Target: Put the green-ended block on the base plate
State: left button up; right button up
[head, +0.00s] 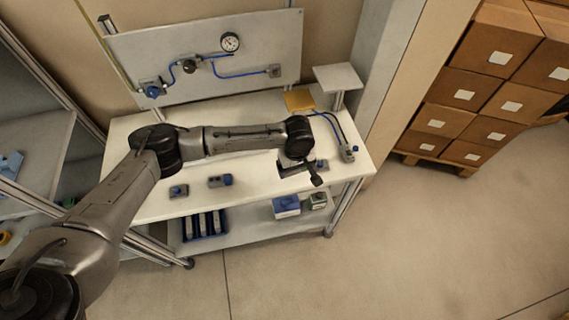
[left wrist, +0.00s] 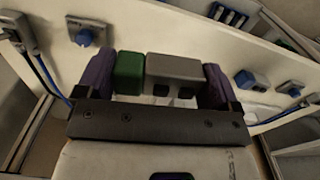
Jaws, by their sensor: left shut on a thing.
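In the left wrist view my left gripper (left wrist: 158,85) is shut on the green-ended block (left wrist: 172,70), a grey block with a green end (left wrist: 129,73). The purple fingertips press on its two ends, with the green end at the left finger. In the head view my left gripper (head: 297,166) is over the right part of the workbench, seen from above. The block is mostly hidden there by my wrist. I cannot make out a base plate with certainty; the arm covers part of the bench. My right gripper is not in view.
Small blue-ended parts (head: 219,181) (head: 179,190) stand along the bench's (head: 140,208) front edge. A connector with a blue cable (head: 347,152) stands at its right end. A gauge panel (head: 210,60) rises behind. A lower shelf holds a blue bin (head: 204,225) and boxes.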

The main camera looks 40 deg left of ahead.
pick_arm(q)
jog(key=s+d+r+m, duration=0.4)
jog(key=s+r+m, duration=0.4)
jog(key=m, duration=0.2)
notch_tip(320, 180, up, 14)
jog(key=w+a, duration=0.1)
jog(key=w, duration=0.1)
jog(key=s+r+p, duration=0.4)
jog(key=r+p, duration=0.4)
jog(key=p, duration=0.1)
jog(key=s+r+p, duration=0.4)
jog(key=r+p, duration=0.4)
jog(key=p, duration=0.2)
jog(key=shift+s+r+m, duration=0.15)
jog(key=shift+r+m, duration=0.05)
jog(key=shift+m, duration=0.2)
